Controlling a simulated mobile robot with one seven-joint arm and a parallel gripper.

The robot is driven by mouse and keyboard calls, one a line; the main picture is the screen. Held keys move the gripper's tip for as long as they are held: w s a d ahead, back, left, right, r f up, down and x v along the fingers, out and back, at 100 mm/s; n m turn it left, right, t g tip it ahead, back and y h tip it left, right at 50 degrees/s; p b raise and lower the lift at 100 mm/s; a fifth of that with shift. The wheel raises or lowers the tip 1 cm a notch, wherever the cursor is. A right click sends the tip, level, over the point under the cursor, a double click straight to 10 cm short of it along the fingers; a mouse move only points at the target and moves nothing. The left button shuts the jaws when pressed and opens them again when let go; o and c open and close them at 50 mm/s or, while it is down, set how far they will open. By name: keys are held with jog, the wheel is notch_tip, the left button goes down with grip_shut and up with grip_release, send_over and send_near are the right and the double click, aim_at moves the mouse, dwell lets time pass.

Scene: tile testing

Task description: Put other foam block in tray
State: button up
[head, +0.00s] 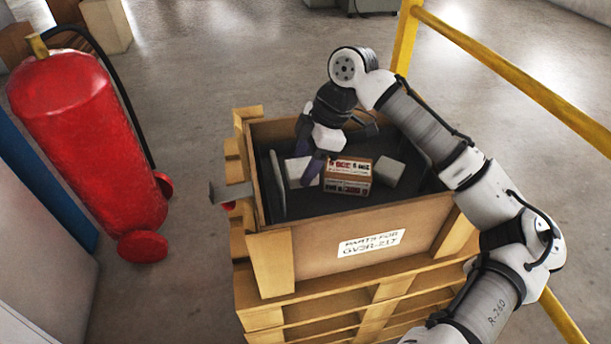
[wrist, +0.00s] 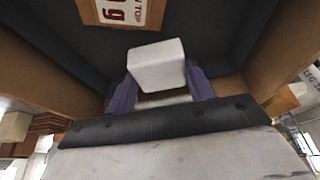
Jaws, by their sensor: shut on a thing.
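My gripper (head: 309,158), with purple fingers, reaches down into a wooden crate (head: 310,256) with a dark lining. It is shut on a white foam block (head: 299,173), near the crate's left side. In the wrist view this foam block (wrist: 157,66) sits between the two fingers (wrist: 161,85). A second pale foam block (head: 388,172) lies at the right on the dark floor of the crate, apart from the gripper. The fingers hide part of the held block, and I cannot tell whether it touches the floor. I cannot make out a tray separate from the dark lining.
A printed cardboard box (head: 348,177) lies between the two blocks; its label also shows in the wrist view (wrist: 122,10). A thin pale panel (head: 277,186) stands inside the left wall. A pallet (head: 365,310) supports the crate. A red extinguisher (head: 88,140) and yellow railing (head: 510,72) flank it.

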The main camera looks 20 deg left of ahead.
jog(key=shift+f, duration=2.15)
jog(key=shift+f, duration=0.1)
jog(key=o, duration=0.9)
jog(key=shift+o, duration=0.2)
jog(key=v, duration=1.2)
jog(key=shift+s, duration=0.1)
